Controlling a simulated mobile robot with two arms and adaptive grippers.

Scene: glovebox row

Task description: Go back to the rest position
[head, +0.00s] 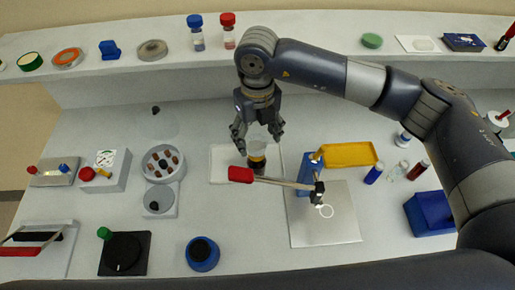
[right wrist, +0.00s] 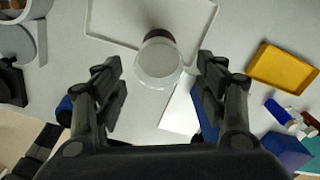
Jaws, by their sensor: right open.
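My right gripper (head: 259,143) is open, fingers pointing down, above a small jar (head: 257,159) with dark contents and a yellowish band. The jar stands upright on a white tray (head: 220,170). In the right wrist view, the open fingers of the right gripper (right wrist: 160,85) are spread wide, and the jar's pale round top (right wrist: 158,64) shows between and beyond them. Nothing is held between the fingers. My right arm reaches in from the right across the bench. My left gripper is not in view.
A lever with a red handle (head: 241,174) on a blue stand (head: 304,175) is close in front of the jar. A yellow tray (head: 349,155), small bottles and a blue box (head: 429,213) lie to the right. Devices fill the left. A raised shelf (head: 300,61) runs behind.

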